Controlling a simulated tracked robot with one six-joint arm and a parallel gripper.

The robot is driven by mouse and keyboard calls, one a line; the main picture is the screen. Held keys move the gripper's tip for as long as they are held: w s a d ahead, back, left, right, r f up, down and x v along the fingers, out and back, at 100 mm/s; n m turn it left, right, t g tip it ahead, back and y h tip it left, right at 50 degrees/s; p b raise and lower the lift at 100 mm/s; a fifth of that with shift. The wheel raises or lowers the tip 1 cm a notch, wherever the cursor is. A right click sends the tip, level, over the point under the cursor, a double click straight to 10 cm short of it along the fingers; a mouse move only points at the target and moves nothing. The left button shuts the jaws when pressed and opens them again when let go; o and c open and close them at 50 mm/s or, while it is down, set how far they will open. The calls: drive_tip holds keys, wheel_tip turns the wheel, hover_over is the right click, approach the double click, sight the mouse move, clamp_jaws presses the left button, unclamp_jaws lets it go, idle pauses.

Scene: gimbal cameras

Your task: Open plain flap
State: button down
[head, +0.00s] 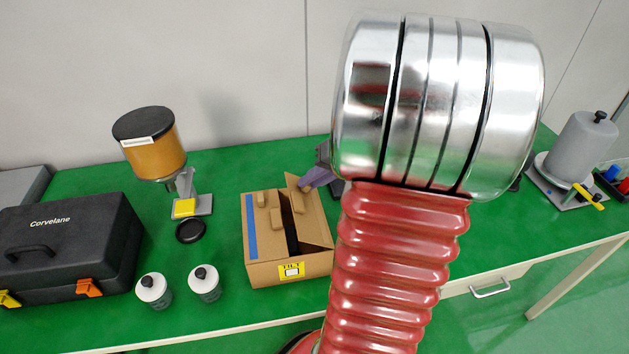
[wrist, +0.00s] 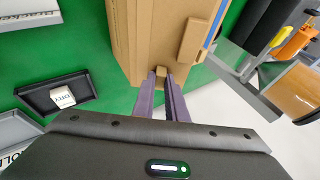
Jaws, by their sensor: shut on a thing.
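A cardboard box (head: 262,273) with a yellow label (head: 291,270) on its front stands on the green table in the head view. Its left flap (head: 268,237) carries a blue tape strip. Its right flap, the plain flap (head: 312,222), is tilted up a little, with a dark gap between the two flaps. My gripper (head: 310,182) is at the far end of the plain flap, its purple fingers partly hidden by my arm. In the wrist view my gripper (wrist: 162,80) is shut on a small cardboard tab (wrist: 161,71) at the box (wrist: 145,40).
Two white-topped jars (head: 205,283) and a black disc (head: 190,231) lie left of the box, before an amber hopper (head: 153,150). A black case (head: 65,250) is far left. A grey cylinder (head: 582,145) stands far right. The wrist view shows a dark tray (wrist: 58,94).

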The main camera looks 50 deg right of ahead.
idle(0.5)
drive_tip(key=c, duration=1.8)
unclamp_jaws()
drive_tip(key=shift+o, duration=0.2)
drive_tip(key=v, duration=1.3)
drive_tip(key=shift+s+d+r, duration=0.2)
drive_tip(key=shift+s, duration=0.05)
